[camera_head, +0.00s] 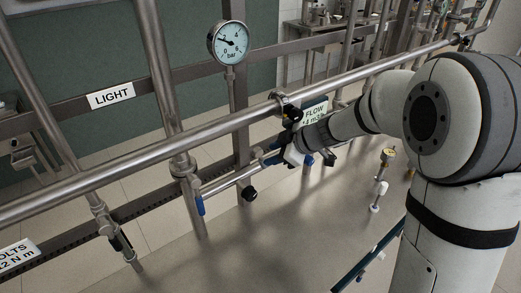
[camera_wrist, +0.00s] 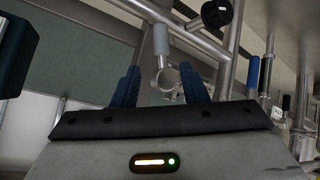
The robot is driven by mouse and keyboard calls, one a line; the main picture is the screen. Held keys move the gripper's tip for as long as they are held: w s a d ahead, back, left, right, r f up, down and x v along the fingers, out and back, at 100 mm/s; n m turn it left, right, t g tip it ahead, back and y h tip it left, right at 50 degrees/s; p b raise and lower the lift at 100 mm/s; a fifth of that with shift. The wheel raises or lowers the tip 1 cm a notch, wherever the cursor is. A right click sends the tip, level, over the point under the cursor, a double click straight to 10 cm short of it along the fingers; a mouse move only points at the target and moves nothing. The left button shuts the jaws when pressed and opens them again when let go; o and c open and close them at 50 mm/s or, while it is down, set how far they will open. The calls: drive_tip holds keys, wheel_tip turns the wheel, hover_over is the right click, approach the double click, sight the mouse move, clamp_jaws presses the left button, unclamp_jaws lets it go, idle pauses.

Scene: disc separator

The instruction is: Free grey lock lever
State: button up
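A lever with a grey grip (camera_wrist: 161,40) shows in the wrist view, just beyond and between my fingertips. A round metal pipe fitting (camera_wrist: 168,78) lies close below it. My gripper (camera_wrist: 160,82) is open, with its two blue fingers apart on either side of the lever and fitting. I see no finger clearly touching the grey grip. In the head view my gripper (camera_head: 275,157) is at the slanted pipe in the middle; the grey lever cannot be made out there, likely hidden by the gripper.
A black knob (camera_head: 250,193) sits near the gripper, also in the wrist view (camera_wrist: 216,12). A blue-handled lever (camera_head: 198,204) hangs to the left. A pressure gauge (camera_head: 229,42) stands above.

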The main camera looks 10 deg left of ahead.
sight(263, 158)
drive_tip(key=x, duration=0.8)
drive_tip(key=shift+s+b, duration=0.2)
drive_tip(key=shift+b, duration=0.15)
clamp_jaws()
